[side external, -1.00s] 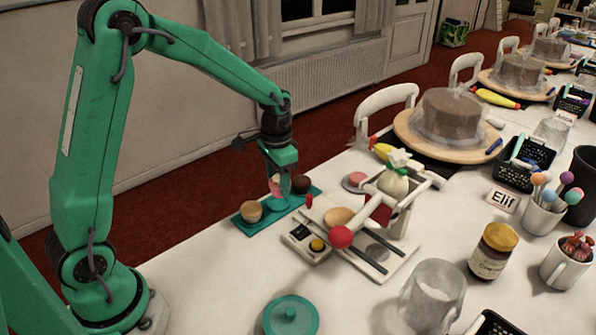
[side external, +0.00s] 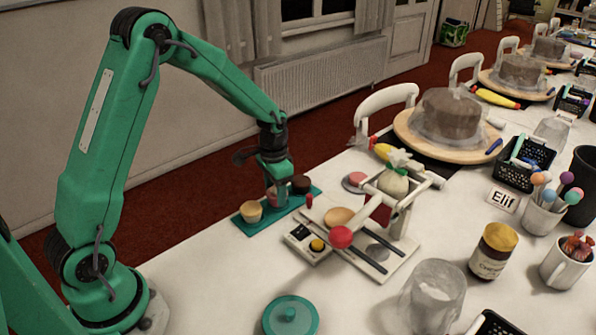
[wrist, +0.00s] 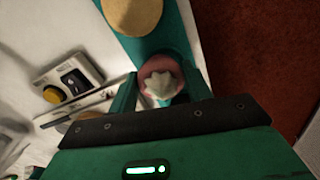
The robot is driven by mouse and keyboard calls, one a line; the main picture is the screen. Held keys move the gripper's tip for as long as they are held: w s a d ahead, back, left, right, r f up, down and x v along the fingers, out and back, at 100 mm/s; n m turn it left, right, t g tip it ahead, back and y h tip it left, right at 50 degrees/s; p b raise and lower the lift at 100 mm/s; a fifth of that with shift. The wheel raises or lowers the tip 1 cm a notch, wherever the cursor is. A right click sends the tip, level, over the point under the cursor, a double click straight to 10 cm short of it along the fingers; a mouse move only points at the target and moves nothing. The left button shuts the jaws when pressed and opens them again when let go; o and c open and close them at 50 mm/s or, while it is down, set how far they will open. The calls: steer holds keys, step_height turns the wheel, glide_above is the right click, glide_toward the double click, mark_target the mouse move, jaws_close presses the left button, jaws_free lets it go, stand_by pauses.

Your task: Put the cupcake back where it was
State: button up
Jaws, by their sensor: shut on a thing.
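My gripper (side external: 276,192) points down over the teal tray (side external: 262,227). It is shut on a pink cupcake with white frosting (wrist: 160,82), which sits between the two fingers in the wrist view. In the side external view the fingers partly hide this pink cupcake. It is low over the middle of the tray, between a tan cupcake (side external: 251,211) and a dark brown cupcake (side external: 300,184). I cannot tell whether its base touches the tray. The tan cupcake also shows at the top of the wrist view (wrist: 130,14); the dark one is hidden there.
A white board with a red-balled lever (side external: 341,237) stands right of the tray, close to it. A small red piece (side external: 309,201) is at the tray's right edge. A teal lid (side external: 290,315) and a clear jar (side external: 432,292) are nearer the camera. The white table left of the lid is clear.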

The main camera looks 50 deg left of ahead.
mark_target(275, 192)
steer(key=shift+f, duration=0.4)
steer(key=o, duration=1.1)
steer(key=shift+c, duration=0.2)
steer(key=shift+r, duration=0.1)
step_height(275, 192, up, 13)
steer(key=shift+f, duration=0.2)
